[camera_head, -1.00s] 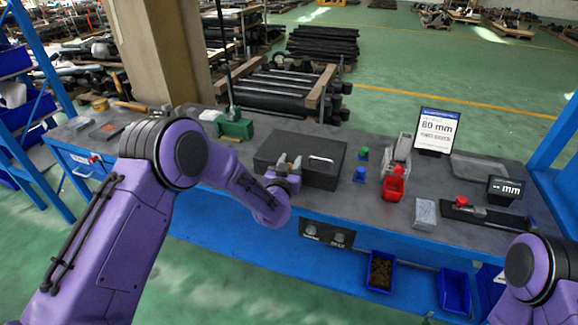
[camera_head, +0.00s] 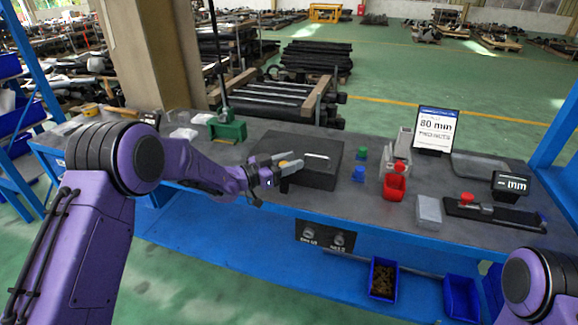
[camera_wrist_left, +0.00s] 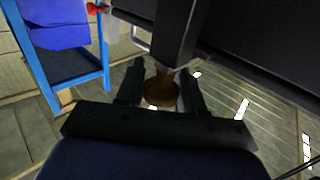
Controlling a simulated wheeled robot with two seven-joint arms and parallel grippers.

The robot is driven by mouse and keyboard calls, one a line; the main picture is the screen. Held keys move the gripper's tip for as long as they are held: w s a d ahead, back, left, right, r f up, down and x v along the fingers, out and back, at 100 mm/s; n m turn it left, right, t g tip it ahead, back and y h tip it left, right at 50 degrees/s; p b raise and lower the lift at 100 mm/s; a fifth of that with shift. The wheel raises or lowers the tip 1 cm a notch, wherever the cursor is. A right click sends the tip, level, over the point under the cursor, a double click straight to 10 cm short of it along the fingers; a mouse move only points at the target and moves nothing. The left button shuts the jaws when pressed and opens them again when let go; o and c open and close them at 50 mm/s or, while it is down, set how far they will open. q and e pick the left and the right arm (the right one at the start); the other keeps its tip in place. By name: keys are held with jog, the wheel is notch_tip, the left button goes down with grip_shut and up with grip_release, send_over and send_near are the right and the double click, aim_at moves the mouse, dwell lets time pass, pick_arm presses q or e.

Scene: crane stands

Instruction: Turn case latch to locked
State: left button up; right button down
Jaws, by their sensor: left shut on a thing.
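The dark grey case (camera_head: 322,172) lies closed on the workbench, with a pale handle on its lid. A small yellow-brown latch knob (camera_head: 284,163) shows at its front left side. My left gripper (camera_head: 273,170) reaches it from the left, fingers pointing right. In the left wrist view the brassy round knob (camera_wrist_left: 162,92) sits between the two dark fingers (camera_wrist_left: 160,82), which are shut on it, and the case's dark body (camera_wrist_left: 265,45) fills the upper right. The latch's locked or unlocked state cannot be read. My right gripper is outside the view; only a right arm link shows.
Blue bins (camera_head: 383,277) hang below the front edge.

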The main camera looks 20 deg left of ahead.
pick_arm(q)
jog(key=shift+r+m+g+h, duration=0.1)
jog(key=shift+m+g+h, duration=0.3)
jog(key=shift+g+h, duration=0.1)
jog(key=o, duration=1)
jog(key=shift+c, duration=0.2)
jog(key=shift+s, duration=0.1)
jog(key=b+v, duration=0.2)
jog(key=v, duration=0.8)
jog(key=shift+s+b, duration=0.15)
jog(key=shift+b, duration=0.25)
jog(key=shift+a, duration=0.1)
